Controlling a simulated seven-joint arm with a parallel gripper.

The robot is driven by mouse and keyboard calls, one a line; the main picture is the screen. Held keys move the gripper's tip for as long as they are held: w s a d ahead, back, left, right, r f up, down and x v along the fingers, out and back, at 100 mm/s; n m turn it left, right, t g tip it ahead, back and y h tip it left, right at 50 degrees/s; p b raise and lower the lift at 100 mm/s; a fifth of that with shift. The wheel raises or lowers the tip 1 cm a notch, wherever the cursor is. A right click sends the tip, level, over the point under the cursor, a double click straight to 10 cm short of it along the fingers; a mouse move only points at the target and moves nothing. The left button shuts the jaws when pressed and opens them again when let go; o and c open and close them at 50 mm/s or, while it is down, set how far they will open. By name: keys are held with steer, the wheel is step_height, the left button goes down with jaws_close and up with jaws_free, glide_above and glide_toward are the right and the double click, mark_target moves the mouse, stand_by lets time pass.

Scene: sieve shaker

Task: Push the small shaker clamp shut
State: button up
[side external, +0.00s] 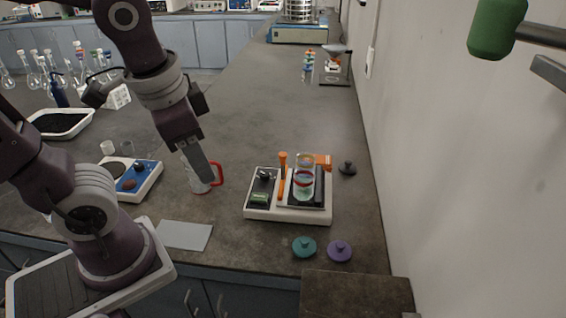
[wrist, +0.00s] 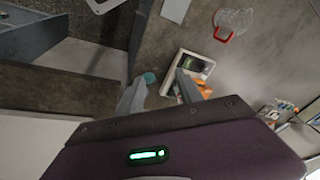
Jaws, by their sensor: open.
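The small shaker (side external: 256,213) is a white-based unit on the bench in the side view, with a dark control panel at its left. A clear jar with coloured bands (side external: 304,182) stands on its platform. An orange clamp part (side external: 282,172) rises upright left of the jar, and another orange part (side external: 323,161) sits behind it at right. I cannot tell how far the clamp stands open. In the wrist view the shaker (wrist: 183,57) is partly hidden by a finger. My gripper (side external: 210,178) is open and empty, left of the shaker and above the bench, apart from it.
A clear beaker with a red handle (side external: 216,174) stands behind my gripper. A teal lid (side external: 304,246) and a purple lid (side external: 340,250) lie in front of the shaker, a black lid (side external: 347,168) at its right. A blue-panelled hotplate (side external: 140,182) stands left.

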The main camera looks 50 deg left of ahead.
steer(key=w+a+f+m+g+y, duration=0.3)
steer(key=w+a+f+m+y, duration=0.4)
steer(key=w+f+m+y, duration=0.25)
steer(key=m+t+y, duration=0.5)
steer(key=m+t, duration=0.4)
steer(key=m, duration=0.3)
glide_toward(284, 159)
steer(key=x, duration=0.4)
steer(key=shift+s+a+r, duration=0.1)
steer(key=shift+w+a, duration=0.2)
steer(key=shift+w, duration=0.1)
steer(key=x, duration=0.6)
steer(key=shift+a, duration=0.2)
steer(key=shift+c, duration=0.4)
jaws_close()
